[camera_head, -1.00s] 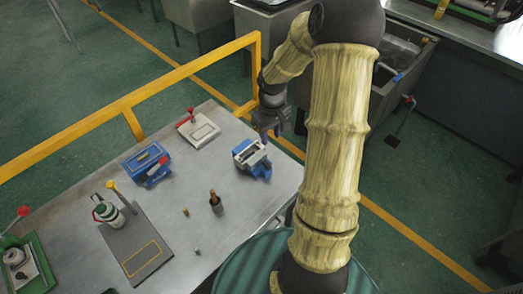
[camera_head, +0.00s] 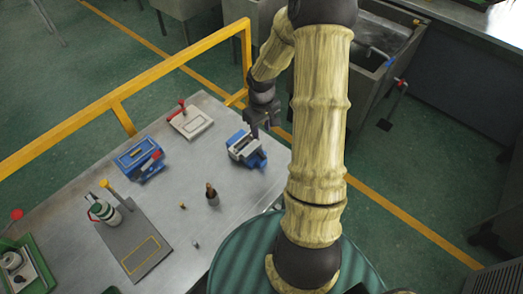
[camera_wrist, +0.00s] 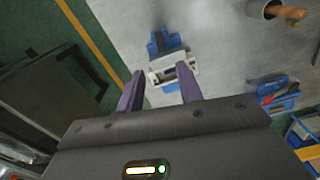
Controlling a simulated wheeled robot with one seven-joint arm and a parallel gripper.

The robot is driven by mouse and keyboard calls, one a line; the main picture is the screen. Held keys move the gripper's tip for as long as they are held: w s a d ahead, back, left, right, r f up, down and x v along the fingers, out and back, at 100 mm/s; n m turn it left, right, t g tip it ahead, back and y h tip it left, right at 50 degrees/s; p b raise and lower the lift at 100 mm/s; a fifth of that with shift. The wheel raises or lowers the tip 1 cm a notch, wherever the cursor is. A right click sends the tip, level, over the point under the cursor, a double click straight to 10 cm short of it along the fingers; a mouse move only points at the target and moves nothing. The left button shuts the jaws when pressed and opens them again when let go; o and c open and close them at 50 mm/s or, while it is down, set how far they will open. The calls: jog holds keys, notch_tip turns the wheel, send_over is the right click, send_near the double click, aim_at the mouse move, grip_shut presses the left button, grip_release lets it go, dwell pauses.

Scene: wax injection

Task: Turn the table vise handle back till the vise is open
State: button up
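The table vise (camera_head: 247,152), blue with pale grey jaws, stands near the right edge of the metal table. It also shows in the wrist view (camera_wrist: 174,62), just beyond my fingertips. A gap shows between its jaws. I cannot make out its handle clearly. My gripper (camera_head: 263,127) hangs above and beside the vise at its far right side in the head view. In the wrist view my gripper (camera_wrist: 160,82) has its two purple fingers spread wide with nothing between them. The fingers look apart from the vise, though the exact distance is hard to tell.
A white plate with a red-handled clamp (camera_head: 190,122), a blue box (camera_head: 139,158), a dark cup with brown tools (camera_head: 212,195) and a grey board with a bottle (camera_head: 137,240) are on the table. A yellow rail (camera_head: 120,95) runs behind it. Bare tabletop surrounds the vise.

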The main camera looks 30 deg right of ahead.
aim_at(262, 154)
notch_tip(262, 154, down, 13)
jog(key=shift+f+p, duration=0.15)
jog(key=shift+p, duration=0.9)
jog(key=shift+c, duration=0.5)
grip_shut()
